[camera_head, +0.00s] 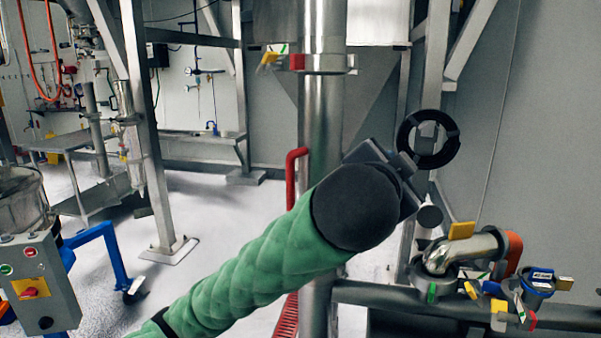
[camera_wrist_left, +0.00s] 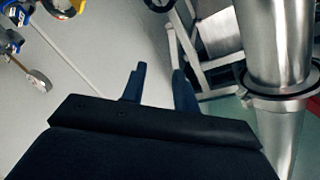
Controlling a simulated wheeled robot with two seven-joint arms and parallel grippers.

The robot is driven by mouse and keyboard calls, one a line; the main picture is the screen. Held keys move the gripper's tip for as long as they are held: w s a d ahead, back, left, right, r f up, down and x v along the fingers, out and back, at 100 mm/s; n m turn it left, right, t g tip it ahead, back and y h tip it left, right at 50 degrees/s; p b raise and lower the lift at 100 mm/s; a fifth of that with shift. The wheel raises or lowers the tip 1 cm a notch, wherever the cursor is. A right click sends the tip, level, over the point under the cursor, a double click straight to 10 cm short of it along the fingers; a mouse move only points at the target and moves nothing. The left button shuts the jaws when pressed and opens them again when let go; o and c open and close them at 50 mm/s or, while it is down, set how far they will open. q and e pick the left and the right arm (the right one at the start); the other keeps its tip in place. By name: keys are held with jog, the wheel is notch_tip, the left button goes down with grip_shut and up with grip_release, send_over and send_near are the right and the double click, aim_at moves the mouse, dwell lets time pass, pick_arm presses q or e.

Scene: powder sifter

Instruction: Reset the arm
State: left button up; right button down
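My left arm, in a green quilted sleeve with a black end, reaches up from the bottom left to the centre of the head view. My left gripper is mostly hidden behind that end; in the left wrist view the gripper (camera_wrist_left: 160,76) shows two dark fingers apart with nothing between them. A black ring (camera_head: 403,139) shows just beyond the wrist in the head view; I cannot tell whether it touches the gripper. My right gripper is in neither view.
A vertical steel pipe (camera_head: 321,120) stands behind my arm and shows close at the right of the wrist view (camera_wrist_left: 280,60). Pipe fittings (camera_head: 465,250) sit lower right. A control box (camera_head: 38,285) is lower left. The floor (camera_head: 215,215) at left centre is clear.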

pick_arm(q)
jog(key=w+a+f+n+g+y, duration=0.2)
jog(key=w+a+f+n, duration=0.15)
jog(key=a+f, duration=0.75)
jog(key=w+a+f+n+g+y, duration=0.1)
jog(key=w+a+f+n+y, duration=0.15)
jog(key=a+f+n, duration=0.8)
jog(key=s+a+f+m+g+y, duration=0.1)
jog(key=s+f+m, duration=0.1)
jog(key=f, duration=0.5)
jog(key=s+a+f+m+g, duration=0.1)
jog(key=s+a+f+m, duration=0.1)
jog(key=f, duration=0.5)
jog(key=s+a+f+n+g, duration=0.1)
jog(key=s+a+f, duration=0.15)
jog(key=f, duration=0.25)
jog(key=s+a+f+n+g, duration=0.1)
jog(key=s+f, duration=0.2)
jog(key=f, duration=0.2)
jog(key=s+a+f+g, duration=0.1)
jog(key=s+f+g, duration=0.2)
jog(key=s+f, duration=0.6)
jog(key=s+a+f+g+y, duration=0.1)
jog(key=s+f+g, duration=0.2)
jog(key=s+f, duration=0.6)
jog(key=s, duration=0.6)
jog(key=shift+a+f+n, duration=0.3)
jog(key=shift+f, duration=0.05)
jog(key=shift+o, duration=0.2)
